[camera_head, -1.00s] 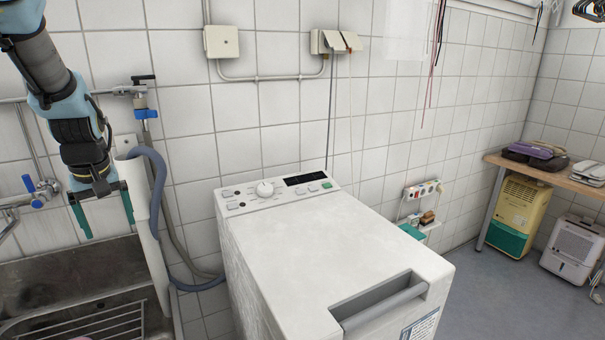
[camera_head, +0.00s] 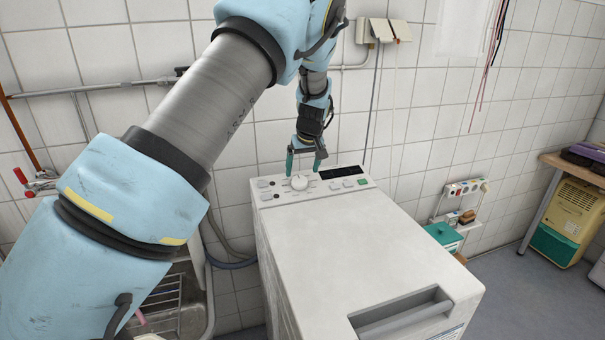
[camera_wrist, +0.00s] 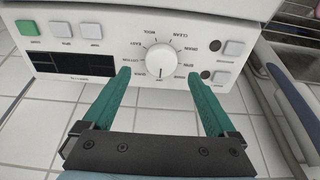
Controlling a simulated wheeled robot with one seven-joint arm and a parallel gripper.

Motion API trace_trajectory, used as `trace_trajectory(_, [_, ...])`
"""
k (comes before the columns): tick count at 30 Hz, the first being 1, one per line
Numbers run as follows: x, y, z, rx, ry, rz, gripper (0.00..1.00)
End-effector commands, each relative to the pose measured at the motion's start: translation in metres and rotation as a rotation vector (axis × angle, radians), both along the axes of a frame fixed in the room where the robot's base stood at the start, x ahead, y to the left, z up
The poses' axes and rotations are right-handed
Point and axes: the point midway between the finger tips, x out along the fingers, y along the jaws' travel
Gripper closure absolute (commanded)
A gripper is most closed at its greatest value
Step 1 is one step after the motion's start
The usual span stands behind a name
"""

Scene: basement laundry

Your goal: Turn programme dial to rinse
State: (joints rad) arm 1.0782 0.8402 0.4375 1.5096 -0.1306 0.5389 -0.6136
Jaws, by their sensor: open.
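The white programme dial (camera_head: 299,183) sits on the control panel at the back of the white top-loading washing machine (camera_head: 350,240). In the wrist view the dial (camera_wrist: 160,61) is round, with a dark pointer line toward the bottom of the picture. Printed words ring it upside down; "CLEAN" and "WOOL" are at the top, and the smaller ones are hard to read. My gripper (camera_head: 304,167) has green fingers and is open just behind and above the dial.
Square buttons and a dark display (camera_wrist: 74,64) flank the dial. A tiled wall stands close behind the machine. A metal sink (camera_head: 180,300) is at left, partly hidden by my arm. A wall socket strip (camera_head: 465,187) and a yellow-green dehumidifier (camera_head: 568,222) are at right.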

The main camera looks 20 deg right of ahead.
Motion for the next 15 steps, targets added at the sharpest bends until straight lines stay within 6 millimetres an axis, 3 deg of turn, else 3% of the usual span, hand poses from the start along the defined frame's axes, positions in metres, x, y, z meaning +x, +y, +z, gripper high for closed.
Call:
trace_trajectory(6, [0.013, -0.001, -0.029, 0.001, 0.001, -0.001, 0.08])
trace_trajectory(15, [0.018, -0.002, -0.043, -0.001, -0.001, 0.0, 0.08])
